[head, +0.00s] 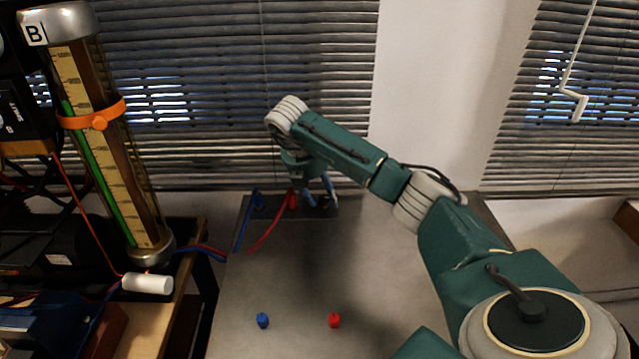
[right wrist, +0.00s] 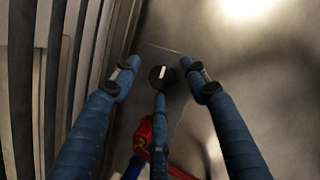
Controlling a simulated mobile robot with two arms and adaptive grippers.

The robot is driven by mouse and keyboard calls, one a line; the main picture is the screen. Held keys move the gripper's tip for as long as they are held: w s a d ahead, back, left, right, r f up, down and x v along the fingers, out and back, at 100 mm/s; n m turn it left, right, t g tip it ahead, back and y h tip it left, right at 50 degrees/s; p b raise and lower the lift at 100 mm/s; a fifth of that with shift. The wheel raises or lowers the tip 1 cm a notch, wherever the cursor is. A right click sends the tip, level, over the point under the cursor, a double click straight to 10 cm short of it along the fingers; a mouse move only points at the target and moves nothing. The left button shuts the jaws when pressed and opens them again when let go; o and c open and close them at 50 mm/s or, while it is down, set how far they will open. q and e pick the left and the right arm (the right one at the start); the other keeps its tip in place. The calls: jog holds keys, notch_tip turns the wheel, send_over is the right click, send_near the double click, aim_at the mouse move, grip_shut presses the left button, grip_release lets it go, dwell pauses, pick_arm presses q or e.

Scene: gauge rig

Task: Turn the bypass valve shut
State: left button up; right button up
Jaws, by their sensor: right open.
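A round black knob with a white bar mark, which looks like the bypass valve (right wrist: 164,77), shows in the right wrist view on the grey bench top. Its mark runs nearly up and down in that picture. My right gripper (right wrist: 160,80) is open, its blue fingers spread around the knob as seen from the wrist; contact cannot be told. In the head view my right gripper (head: 318,194) points down at the back of the bench and largely hides the valve. My left gripper is not in view.
Beside the valve are a red fitting (head: 292,200) and a blue fitting (head: 258,201) with hoses. A blue knob (head: 262,320) and a red knob (head: 334,320) stand at the front. Gauge tube B (head: 97,150) is at left. Blinds (head: 240,60) hang close behind.

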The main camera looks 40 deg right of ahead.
jog(key=v, duration=1.1)
jog(key=shift+r, duration=0.35)
jog(key=shift+d, duration=0.1)
